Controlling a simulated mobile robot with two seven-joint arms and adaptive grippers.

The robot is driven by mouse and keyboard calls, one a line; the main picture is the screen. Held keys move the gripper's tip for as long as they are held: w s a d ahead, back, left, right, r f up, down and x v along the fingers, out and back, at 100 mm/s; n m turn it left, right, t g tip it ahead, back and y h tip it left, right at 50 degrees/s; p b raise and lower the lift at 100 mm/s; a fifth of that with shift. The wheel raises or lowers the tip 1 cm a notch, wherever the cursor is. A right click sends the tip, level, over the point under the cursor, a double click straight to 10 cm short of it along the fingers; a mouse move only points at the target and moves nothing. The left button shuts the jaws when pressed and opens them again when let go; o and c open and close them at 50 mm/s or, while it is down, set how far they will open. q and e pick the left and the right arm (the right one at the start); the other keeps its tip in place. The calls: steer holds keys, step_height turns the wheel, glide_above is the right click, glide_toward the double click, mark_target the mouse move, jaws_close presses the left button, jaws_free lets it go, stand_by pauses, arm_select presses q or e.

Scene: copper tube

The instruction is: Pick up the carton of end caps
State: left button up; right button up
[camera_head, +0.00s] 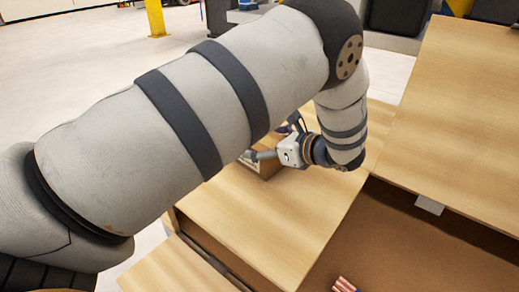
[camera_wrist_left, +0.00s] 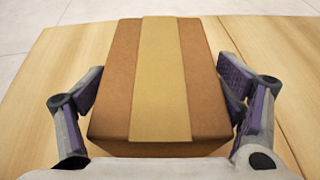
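The carton of end caps (camera_wrist_left: 118,80) is a brown cardboard box with a pale tape strip along its top. In the left wrist view it sits upright between the two fingers. In the head view a small part of the carton (camera_head: 268,166) shows on the wooden surface, mostly hidden behind my left arm and gripper. My left gripper (camera_head: 274,152) is down at the carton. In the left wrist view its purple-padded fingers (camera_wrist_left: 162,92) are spread wide on both sides of the box, very close to its sides; firm contact cannot be made out. My right gripper is out of view.
The carton stands on a light wooden tabletop (camera_head: 300,215). A brown recessed area (camera_head: 400,235) lies to the right, with copper tube pieces (camera_head: 344,285) at the bottom. Another wooden panel (camera_head: 455,120) is at the right. A yellow post (camera_head: 156,18) stands far back.

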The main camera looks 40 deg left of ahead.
arm_select(q)
steer(key=c, duration=0.6)
